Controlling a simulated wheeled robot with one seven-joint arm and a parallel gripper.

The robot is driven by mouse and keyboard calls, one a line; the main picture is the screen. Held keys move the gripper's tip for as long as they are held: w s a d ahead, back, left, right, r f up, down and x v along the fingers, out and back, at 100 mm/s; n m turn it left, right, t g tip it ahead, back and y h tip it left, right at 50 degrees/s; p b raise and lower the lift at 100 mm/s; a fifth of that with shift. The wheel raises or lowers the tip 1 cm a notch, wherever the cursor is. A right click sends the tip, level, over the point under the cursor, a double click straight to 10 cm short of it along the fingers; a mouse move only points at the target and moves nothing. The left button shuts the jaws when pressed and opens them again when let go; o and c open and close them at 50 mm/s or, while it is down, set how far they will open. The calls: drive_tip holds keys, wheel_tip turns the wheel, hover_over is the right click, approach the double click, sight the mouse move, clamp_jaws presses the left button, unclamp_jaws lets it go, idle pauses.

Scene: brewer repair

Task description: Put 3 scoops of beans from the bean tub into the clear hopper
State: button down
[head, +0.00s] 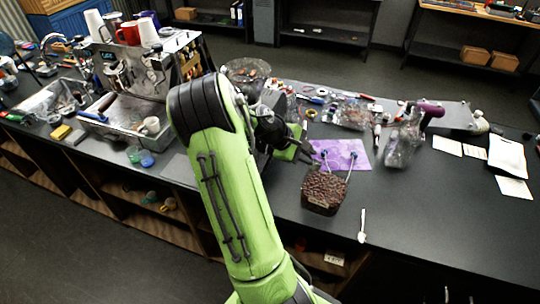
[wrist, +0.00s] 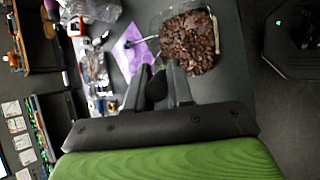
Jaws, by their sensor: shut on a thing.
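The bean tub (head: 321,206), full of dark brown beans, stands near the front edge of the counter. My gripper (head: 308,158) is just behind and left of the tub. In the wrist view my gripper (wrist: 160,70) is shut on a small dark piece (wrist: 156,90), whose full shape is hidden. A clear round container (head: 246,70), possibly the hopper, is partly behind my arm.
A purple sheet (head: 342,154) lies behind the tub. A clear vessel (head: 398,152) and a purple-handled tool (head: 430,109) stand to the right. A small white spoon (head: 362,226) lies near the front edge. An espresso machine (head: 135,72) stands left.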

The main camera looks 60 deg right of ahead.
drive_tip(key=s+r+m+g+y, duration=0.1)
drive_tip(key=s+r+m, duration=0.1)
drive_tip(key=s, duration=0.2)
wheel_tip(320, 180, down, 16)
drive_tip(key=g+h+b, duration=0.1)
drive_tip(key=h+b, duration=0.1)
drive_tip(key=b, duration=0.7)
drive_tip(key=shift+m+g+h, duration=0.4)
drive_tip(key=shift+m+h, duration=0.3)
drive_tip(key=shift+w+a+r+p, duration=0.1)
drive_tip(key=shift+a+r+p, duration=0.15)
drive_tip(key=shift+r, duration=0.7)
drive_tip(key=shift+w+a+r+p, duration=0.1)
drive_tip(key=shift+a+r+p, duration=0.1)
drive_tip(key=shift+r, duration=0.8)
drive_tip(key=shift+w+a+r+p, duration=0.1)
drive_tip(key=shift+a+r+p, duration=0.15)
drive_tip(key=shift+r, duration=0.7)
wheel_tip(320, 180, up, 6)
drive_tip(key=a+p, duration=0.1)
drive_tip(key=p, duration=0.3)
drive_tip(key=shift+w+a+r+g+h, duration=0.15)
drive_tip(key=shift+a+r+g+h, duration=0.15)
drive_tip(key=shift+h, duration=0.1)
drive_tip(key=shift+f, duration=0.1)
